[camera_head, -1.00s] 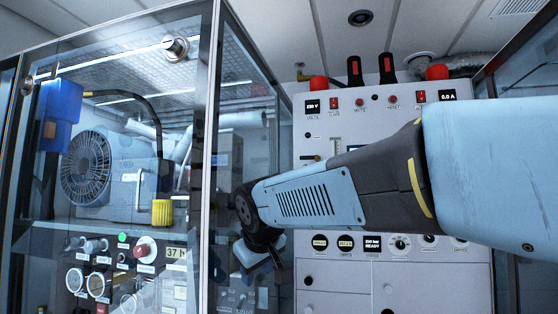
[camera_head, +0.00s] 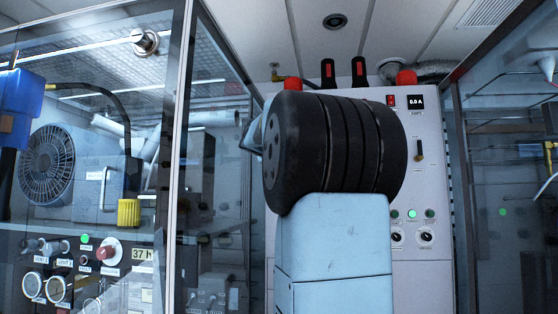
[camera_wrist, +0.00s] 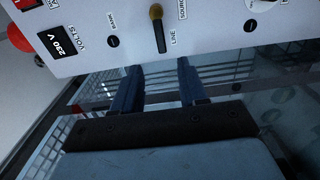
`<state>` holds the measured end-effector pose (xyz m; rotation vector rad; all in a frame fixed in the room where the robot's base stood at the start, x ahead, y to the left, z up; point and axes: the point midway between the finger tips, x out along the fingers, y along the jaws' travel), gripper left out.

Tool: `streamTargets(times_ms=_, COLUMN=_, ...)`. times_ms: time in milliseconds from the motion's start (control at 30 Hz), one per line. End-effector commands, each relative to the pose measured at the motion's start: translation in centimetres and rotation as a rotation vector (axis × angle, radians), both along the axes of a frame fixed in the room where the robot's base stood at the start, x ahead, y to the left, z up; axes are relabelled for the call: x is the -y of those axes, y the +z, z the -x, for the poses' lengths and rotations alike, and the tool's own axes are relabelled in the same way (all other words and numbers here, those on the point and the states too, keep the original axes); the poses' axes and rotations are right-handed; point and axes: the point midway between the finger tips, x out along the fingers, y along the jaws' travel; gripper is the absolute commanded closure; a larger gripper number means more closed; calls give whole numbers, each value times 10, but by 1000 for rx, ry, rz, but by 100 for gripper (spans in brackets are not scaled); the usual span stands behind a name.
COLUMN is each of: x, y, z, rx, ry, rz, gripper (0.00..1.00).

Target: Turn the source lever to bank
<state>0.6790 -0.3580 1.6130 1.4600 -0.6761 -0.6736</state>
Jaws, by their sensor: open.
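The source lever (camera_wrist: 158,32) shows in the wrist view at the top middle. It is a dark handle with a brass knob, on a white panel face (camera_wrist: 215,30), between the labels BANK and LINE. The knob end points to the top of the picture. My gripper (camera_wrist: 157,70) is open and empty, its two dark blue fingers spread below the lever and apart from it. Whether the fingers are close to the panel in depth is hard to tell. In the head view my arm hides my gripper and the source lever.
The white panel (camera_head: 433,190) stands behind my arm, with another lever (camera_head: 419,150) at its right. Red knobs (camera_head: 406,77) and black-handled switches stand along its top. A glass cabinet with a fan unit (camera_head: 47,165) stands at left; another glass enclosure (camera_head: 510,190) is at right.

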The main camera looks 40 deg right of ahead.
Motion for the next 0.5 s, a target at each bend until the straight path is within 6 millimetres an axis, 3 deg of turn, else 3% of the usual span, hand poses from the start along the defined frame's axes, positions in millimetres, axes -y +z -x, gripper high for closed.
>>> streamTargets(times_ms=500, x=57, y=-2, z=-48, rx=-1, ry=-3, rz=-2, gripper=57)
